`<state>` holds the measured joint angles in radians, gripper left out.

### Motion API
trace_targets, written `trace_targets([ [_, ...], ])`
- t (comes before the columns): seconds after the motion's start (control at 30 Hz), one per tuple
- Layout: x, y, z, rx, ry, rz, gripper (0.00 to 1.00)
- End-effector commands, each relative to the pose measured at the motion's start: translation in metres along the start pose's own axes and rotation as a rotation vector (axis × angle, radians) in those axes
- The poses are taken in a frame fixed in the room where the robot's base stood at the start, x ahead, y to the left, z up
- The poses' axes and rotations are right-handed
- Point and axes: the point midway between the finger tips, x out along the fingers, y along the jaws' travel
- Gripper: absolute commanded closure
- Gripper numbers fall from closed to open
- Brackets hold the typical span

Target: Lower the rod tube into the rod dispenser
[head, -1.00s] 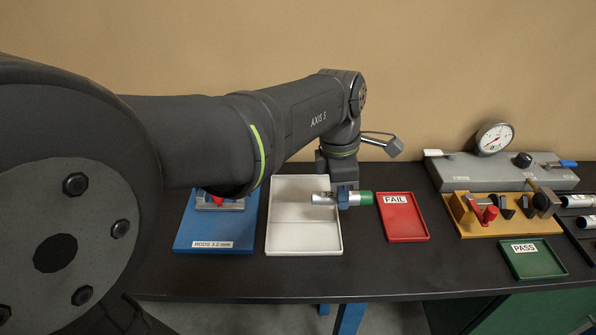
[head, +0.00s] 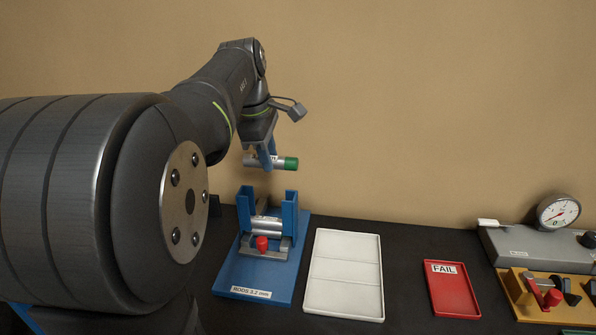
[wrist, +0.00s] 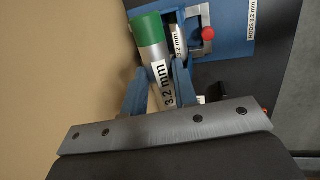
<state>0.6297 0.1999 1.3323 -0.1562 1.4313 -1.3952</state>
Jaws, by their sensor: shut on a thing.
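The rod tube (head: 252,162) is silver with a green cap and lies level, held above and behind the dispenser in the head view. My gripper (head: 270,163) is shut on it around its middle. In the wrist view the rod tube (wrist: 150,34) shows its green cap and a "3.2 mm" label between my fingers (wrist: 158,90). The blue rod dispenser (head: 288,208) stands below, with two uprights and a red knob (head: 262,243). A silver tube (head: 266,226) with a label lies between its uprights. The rod tube is clear of the dispenser.
The dispenser's base plate is labelled "RODS 3.2 mm" (head: 250,291). An empty white tray (head: 345,307) lies to its right, then the red FAIL tray (head: 450,300). A yellow fixture (head: 522,307) and a grey gauge unit (head: 505,245) stand at the far right.

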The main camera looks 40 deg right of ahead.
Motion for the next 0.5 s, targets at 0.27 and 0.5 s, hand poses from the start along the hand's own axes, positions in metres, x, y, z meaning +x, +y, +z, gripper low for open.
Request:
trace_targets([
  [0.27,0.002,0.0,-0.014,0.002,0.004,0.007,0.99],
  [0.5,0.025,-0.004,-0.016,0.002,0.004,0.007,0.99],
])
